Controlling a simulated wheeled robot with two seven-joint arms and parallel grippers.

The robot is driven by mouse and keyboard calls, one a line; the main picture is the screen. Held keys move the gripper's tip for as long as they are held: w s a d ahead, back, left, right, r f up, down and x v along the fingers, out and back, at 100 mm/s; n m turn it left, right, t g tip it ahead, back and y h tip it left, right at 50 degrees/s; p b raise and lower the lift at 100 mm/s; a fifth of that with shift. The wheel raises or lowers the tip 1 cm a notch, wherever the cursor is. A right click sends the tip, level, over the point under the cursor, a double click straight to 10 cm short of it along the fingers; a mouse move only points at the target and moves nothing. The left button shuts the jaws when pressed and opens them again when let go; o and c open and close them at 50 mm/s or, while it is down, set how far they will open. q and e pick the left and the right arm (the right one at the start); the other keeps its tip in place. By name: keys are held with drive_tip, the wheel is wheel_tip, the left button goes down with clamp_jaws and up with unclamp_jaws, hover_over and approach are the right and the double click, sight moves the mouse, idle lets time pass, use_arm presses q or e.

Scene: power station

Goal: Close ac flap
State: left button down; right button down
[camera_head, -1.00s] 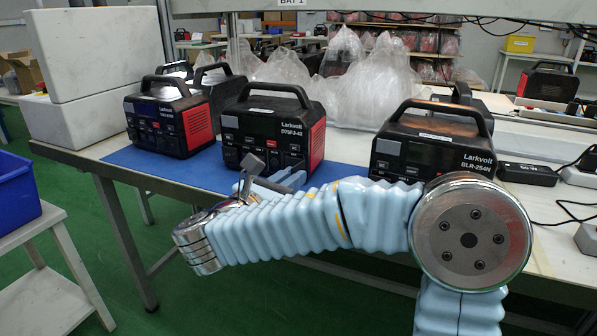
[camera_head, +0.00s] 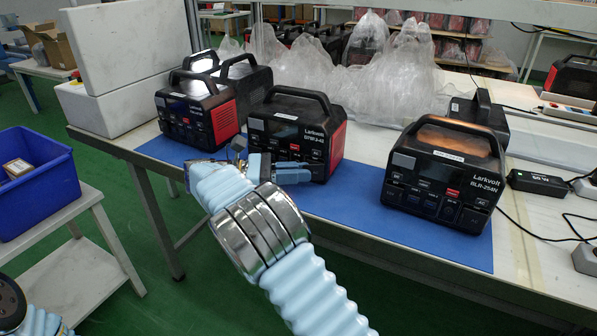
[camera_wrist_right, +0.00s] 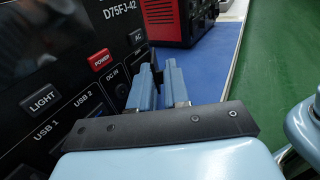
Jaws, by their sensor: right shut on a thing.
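The middle power station (camera_head: 300,125), black with red sides and labelled Larkvolt D75FJ-42, stands on the blue mat. My right gripper (camera_head: 290,172) is at the lower right of its front in the head view. In the right wrist view, my right gripper's two pale blue fingers (camera_wrist_right: 160,88) are close together beside the AC button (camera_wrist_right: 137,38) and DC IN label, at the panel's edge. They are shut on a thin dark piece, apparently the ac flap, which is mostly hidden between them. The flap's angle cannot be told. My left gripper is not in view.
Another power station (camera_head: 440,172) stands to the right, and one (camera_head: 197,112) to the left. Clear plastic bags (camera_head: 385,65) lie behind. A blue bin (camera_head: 45,185) is on the left. Bare blue mat (camera_head: 350,205) lies in front.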

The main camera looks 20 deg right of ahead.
drive_tip(key=shift+w+f+m+g+y, duration=0.1)
drive_tip(key=shift+w+m+g+y, duration=0.2)
drive_tip(key=shift+m+g, duration=0.35)
drive_tip(key=shift+d+g, duration=0.1)
drive_tip(key=shift+g, duration=0.15)
drive_tip(key=c, duration=1.2)
unclamp_jaws()
drive_tip(key=shift+o, duration=0.2)
drive_tip(key=shift+s, duration=0.1)
